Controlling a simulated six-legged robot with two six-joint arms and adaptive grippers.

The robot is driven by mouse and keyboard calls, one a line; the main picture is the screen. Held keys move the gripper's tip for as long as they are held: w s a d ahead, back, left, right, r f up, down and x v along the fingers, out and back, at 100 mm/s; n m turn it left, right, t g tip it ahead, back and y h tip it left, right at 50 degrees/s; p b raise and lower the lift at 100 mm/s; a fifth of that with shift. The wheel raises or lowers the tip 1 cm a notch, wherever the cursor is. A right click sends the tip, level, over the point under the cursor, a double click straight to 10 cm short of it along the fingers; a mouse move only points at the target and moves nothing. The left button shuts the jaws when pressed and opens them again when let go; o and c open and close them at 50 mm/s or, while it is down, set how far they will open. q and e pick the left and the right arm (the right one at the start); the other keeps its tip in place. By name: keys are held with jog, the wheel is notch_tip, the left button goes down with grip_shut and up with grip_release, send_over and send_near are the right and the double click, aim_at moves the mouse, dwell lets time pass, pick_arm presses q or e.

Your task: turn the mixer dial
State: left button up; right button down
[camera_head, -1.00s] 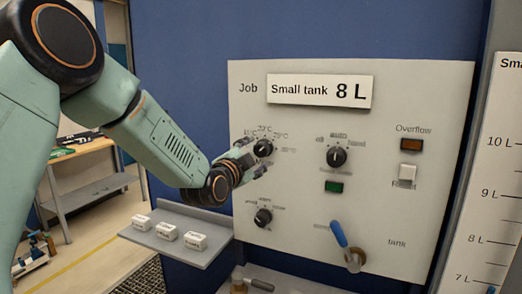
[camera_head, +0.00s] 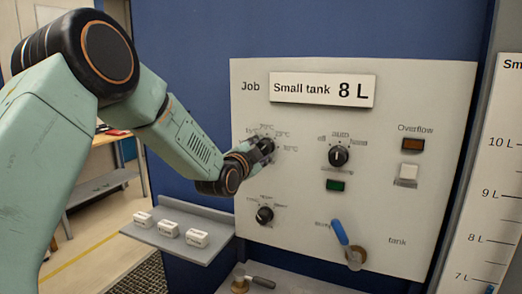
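The panel (camera_head: 300,190) carries three black dials. The upper-left dial (camera_head: 267,146) has temperature marks in °C around it and is largely hidden by my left gripper (camera_head: 262,150). The middle dial (camera_head: 339,156) has position marks above it. The lower-left dial (camera_head: 265,215) also has small marks. The small print is too blurred to tell which is the mixer dial. My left gripper's fingers are at the upper-left dial; whether they touch or close on it cannot be told. My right gripper is not in view.
A blue-handled lever (camera_head: 339,232) sticks out at the panel's lower right. A small shelf (camera_head: 170,240) with three white blocks lies below my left arm. A level scale (camera_head: 488,190) stands at the right. The space before the middle dial is clear.

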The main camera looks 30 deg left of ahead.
pick_arm(q)
jog(key=shift+d, duration=0.3)
jog(key=c, duration=0.3)
jog(key=shift+a, duration=0.2)
jog(key=shift+c, duration=1.7)
